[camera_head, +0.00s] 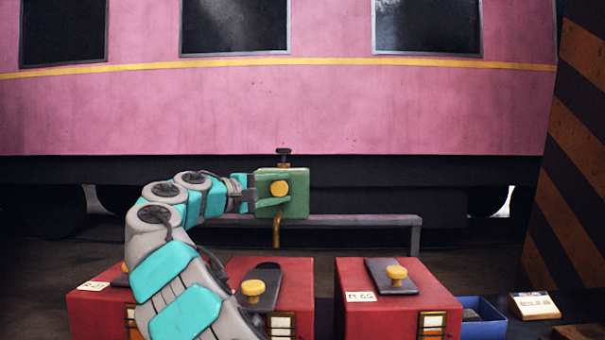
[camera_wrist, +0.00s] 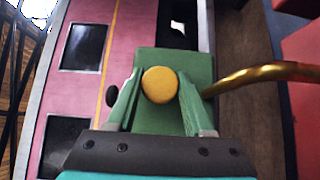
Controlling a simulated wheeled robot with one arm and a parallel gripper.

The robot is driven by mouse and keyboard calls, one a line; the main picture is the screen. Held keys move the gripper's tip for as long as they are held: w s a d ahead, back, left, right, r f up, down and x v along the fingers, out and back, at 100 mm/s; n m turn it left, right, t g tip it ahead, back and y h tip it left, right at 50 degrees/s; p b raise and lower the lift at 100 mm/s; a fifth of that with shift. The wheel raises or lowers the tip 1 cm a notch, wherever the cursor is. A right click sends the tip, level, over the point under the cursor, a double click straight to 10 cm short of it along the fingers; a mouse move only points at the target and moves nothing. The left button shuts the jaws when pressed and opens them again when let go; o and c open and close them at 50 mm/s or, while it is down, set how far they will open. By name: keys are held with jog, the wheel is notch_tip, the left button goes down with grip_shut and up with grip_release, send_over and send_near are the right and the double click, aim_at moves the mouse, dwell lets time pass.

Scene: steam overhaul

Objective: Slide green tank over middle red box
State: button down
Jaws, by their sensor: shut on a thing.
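The green tank (camera_head: 296,204) is a boxy block with a yellow knob, a dark cap on top and a bent brass pipe (camera_head: 276,236) below. My gripper (camera_head: 279,188) is shut on its yellow knob and holds it upright in the air. In the wrist view the knob (camera_wrist: 160,85) sits between both fingers, with the green tank face (camera_wrist: 160,60) behind it. The middle red box (camera_head: 297,290) is below the tank in the head view, apart from it. A dark plate with a yellow knob (camera_head: 253,288) is on its top. My arm hides its left part.
The left red box (camera_head: 88,312) is partly behind my arm. The right red box (camera_head: 430,290) has a dark plate and yellow knob. A blue bin (camera_head: 484,328) and a label block (camera_head: 534,305) are further right. A grey rail (camera_head: 370,219) and pink carriage (camera_head: 300,110) stand behind.

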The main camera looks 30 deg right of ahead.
jog(key=shift+w+a+f+p, duration=0.15)
jog(key=shift+w+a+p, duration=0.3)
jog(key=shift+a, duration=0.35)
jog(key=shift+c, duration=1.5)
grip_release()
jog(key=v, duration=0.7)
jog(key=shift+a, duration=0.4)
